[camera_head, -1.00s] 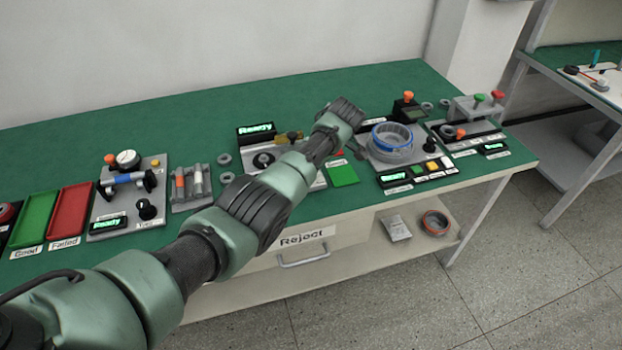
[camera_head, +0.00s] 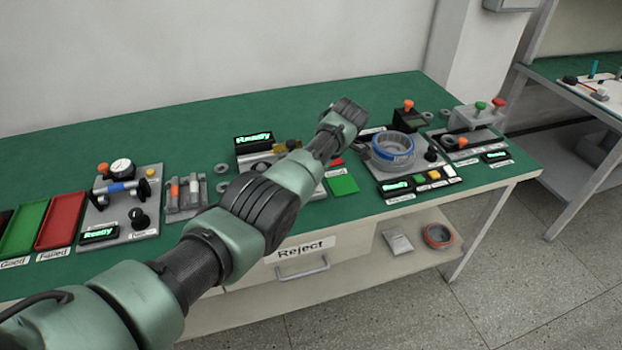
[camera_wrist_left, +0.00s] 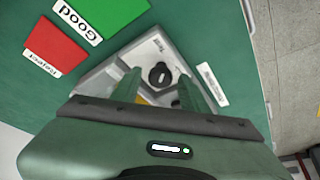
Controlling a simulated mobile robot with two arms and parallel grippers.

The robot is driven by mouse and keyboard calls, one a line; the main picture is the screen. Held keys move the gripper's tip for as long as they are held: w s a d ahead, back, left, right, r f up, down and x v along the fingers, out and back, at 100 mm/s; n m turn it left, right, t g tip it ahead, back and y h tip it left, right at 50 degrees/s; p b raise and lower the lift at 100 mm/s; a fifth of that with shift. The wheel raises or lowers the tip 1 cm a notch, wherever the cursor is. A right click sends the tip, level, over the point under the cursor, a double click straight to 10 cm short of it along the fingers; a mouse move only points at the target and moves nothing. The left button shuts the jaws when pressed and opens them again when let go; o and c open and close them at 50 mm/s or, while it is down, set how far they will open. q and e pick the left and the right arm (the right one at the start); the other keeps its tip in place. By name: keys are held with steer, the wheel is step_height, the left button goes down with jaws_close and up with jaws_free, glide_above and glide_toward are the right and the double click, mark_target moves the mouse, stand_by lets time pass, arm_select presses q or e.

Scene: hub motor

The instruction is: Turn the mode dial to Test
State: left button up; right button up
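A round black dial (camera_wrist_left: 160,75) sits on a light grey plate (camera_wrist_left: 102,80) in the left wrist view. In the head view my left arm reaches over the middle station, by a lit Ready screen (camera_head: 254,139); my arm hides the fingers and much of the station. My right gripper is not in view.
A green Good pad (camera_wrist_left: 108,12) and a red Reject pad (camera_wrist_left: 58,45) lie near the plate. Right of my arm stands a station with a blue-ringed part (camera_head: 393,150). On the left is a gauge station (camera_head: 122,215). The Reject drawer (camera_head: 303,258) is below.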

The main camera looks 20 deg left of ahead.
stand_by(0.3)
arm_select(q)
steer(key=v, duration=0.7)
steer(key=shift+r, duration=0.35)
steer(key=shift+d, duration=0.15)
